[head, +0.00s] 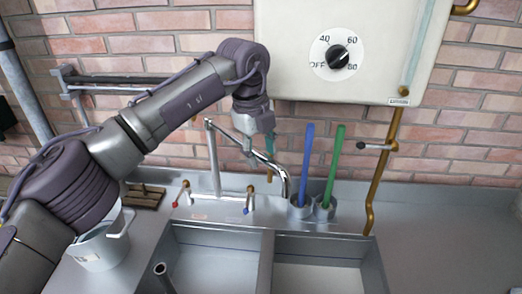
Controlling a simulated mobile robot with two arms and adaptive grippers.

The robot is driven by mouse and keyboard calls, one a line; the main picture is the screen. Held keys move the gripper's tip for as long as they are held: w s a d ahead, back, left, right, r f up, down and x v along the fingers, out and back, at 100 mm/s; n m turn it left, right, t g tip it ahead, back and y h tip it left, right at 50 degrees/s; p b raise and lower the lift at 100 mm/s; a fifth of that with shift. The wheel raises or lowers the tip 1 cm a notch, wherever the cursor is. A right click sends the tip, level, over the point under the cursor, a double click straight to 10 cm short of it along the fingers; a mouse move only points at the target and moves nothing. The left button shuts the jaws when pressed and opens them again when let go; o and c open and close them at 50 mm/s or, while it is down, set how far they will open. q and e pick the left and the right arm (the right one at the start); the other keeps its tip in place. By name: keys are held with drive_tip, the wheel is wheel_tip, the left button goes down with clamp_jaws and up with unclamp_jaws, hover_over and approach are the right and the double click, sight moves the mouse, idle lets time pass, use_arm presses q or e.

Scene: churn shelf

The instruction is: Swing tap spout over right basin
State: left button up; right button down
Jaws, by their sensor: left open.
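The chrome tap has an upright riser behind the sink and a long spout (275,168). The spout slopes to the right and towards me, its curved tip hanging near the back rim, roughly in line with the divider and the right basin's left side. The left basin (210,262) and right basin (320,279) are side by side. My left gripper (258,150) is open and points down at the middle of the spout. Its fingers partly overlap the pipe; I cannot tell whether they touch it. My right gripper is out of view.
Red-marked (183,190) and blue-marked (248,199) tap handles stand beside the riser. Blue (307,155) and green (335,160) rods stand in metal cups right of the spout. A white boiler (380,45) hangs above. A grey pail (100,250) sits left, under my arm.

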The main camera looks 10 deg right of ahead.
use_arm(q)
drive_tip(key=shift+r, duration=0.1)
wheel_tip(320, 180, up, 12)
drive_tip(key=s+a, duration=0.1)
drive_tip(key=a, duration=0.1)
drive_tip(key=shift+f, duration=0.2)
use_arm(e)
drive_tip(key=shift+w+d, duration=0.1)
